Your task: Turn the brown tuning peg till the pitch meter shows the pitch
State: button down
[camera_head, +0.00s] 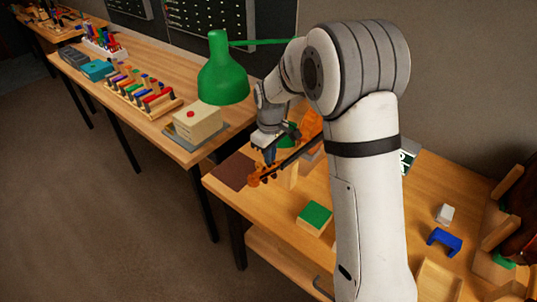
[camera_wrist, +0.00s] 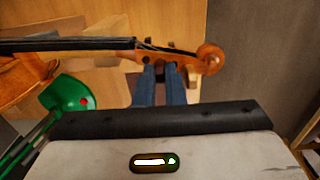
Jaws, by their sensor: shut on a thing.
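The violin lies on the bench; its orange scroll (camera_head: 255,179) points toward the bench's left edge. In the wrist view its dark fingerboard (camera_wrist: 65,45) runs across the top to the scroll (camera_wrist: 210,58). My gripper (camera_head: 269,160) is at the pegbox. In the wrist view its blue fingers (camera_wrist: 160,72) are shut on a peg at the near side of the pegbox; the fingers mostly hide it, so its brown colour is hard to confirm. A dark panel with green and white marks (camera_head: 408,160) shows partly behind my arm; I cannot tell whether it is the pitch meter, nor read it.
A green lamp (camera_head: 222,78) hangs close to my gripper's left. A brown mat (camera_head: 232,171) lies left of the scroll.

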jog(key=shift+f+m+b, duration=0.15)
jog(key=shift+m+b, duration=0.75)
jog(key=shift+m, duration=0.5)
jog(key=c, duration=1.5)
grip_release()
jog(key=shift+r+b, duration=0.8)
jog(key=shift+r, duration=3.25)
